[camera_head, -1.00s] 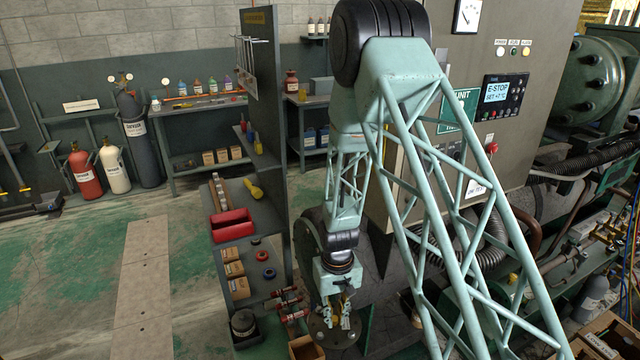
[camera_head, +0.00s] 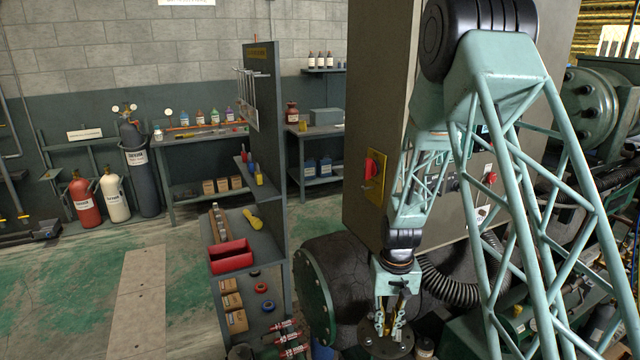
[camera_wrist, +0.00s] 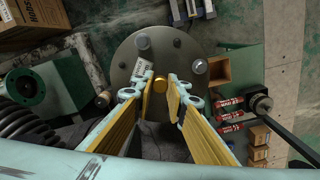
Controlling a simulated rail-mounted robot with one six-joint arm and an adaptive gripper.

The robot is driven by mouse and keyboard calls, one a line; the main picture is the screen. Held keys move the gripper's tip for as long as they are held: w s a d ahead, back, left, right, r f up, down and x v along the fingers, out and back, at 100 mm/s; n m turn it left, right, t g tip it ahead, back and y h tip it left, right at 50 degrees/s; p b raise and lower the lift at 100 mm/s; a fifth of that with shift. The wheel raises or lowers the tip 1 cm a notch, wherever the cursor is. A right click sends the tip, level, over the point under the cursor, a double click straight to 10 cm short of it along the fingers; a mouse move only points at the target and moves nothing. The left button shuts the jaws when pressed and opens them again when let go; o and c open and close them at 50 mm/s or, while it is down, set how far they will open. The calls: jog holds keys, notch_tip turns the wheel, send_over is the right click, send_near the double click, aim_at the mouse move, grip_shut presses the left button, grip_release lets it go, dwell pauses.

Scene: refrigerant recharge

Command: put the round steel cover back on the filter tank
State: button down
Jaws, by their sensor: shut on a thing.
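My gripper (camera_wrist: 162,88) is shut on this knob, and the cover hangs roughly level beneath the fingers. In the head view the cover (camera_head: 372,346) shows low, under my gripper (camera_head: 389,328), in front of a large dark drum.
The dark drum (camera_head: 345,262) and grey cabinet (camera_head: 375,110) stand close behind my gripper. A shelf unit (camera_head: 272,150) with a red bin (camera_head: 231,256) is to the left. Ribbed hose (camera_head: 450,285) and machinery crowd the right. A wooden box (camera_wrist: 218,72) sits beside the cover. Floor is open at left.

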jog(key=shift+d+r, duration=0.4)
jog(key=shift+d, duration=0.25)
